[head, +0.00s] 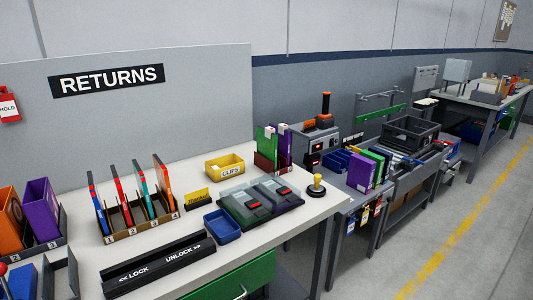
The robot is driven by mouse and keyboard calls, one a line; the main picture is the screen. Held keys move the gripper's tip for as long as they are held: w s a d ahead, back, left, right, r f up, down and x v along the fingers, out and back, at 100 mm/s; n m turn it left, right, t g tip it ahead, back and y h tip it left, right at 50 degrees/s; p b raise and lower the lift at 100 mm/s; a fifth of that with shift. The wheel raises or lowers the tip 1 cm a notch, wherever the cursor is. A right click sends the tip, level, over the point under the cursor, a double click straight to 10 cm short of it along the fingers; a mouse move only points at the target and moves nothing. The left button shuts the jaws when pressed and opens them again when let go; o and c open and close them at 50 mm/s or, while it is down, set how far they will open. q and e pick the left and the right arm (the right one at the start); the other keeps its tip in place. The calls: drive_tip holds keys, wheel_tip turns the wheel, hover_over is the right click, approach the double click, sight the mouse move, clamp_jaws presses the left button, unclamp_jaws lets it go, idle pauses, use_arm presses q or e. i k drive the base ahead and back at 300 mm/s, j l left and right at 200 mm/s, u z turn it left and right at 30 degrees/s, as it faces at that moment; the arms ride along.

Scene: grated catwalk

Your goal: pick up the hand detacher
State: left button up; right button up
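No label in the head view names a hand detacher, so I cannot tell for sure which thing it is. A long black block marked LOCK and UNLOCK (158,266) lies along the front of the white table. A small yellow-knobbed tool on a dark base (318,183) stands upright near the table's right corner. A grey device with an upright orange-topped handle (325,107) stands on the bench beyond. Neither of my grippers is in view.
The white returns table (80,259) also holds a rack of numbered upright cases (140,219), a yellow CLIPS bin (225,166), a blue tray (222,226) and two grey-green boxes (261,202). A green drawer (232,282) is below. Floor (480,225) is clear at right.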

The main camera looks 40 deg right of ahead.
sight(315, 188)
drive_tip(key=z, duration=1.5)
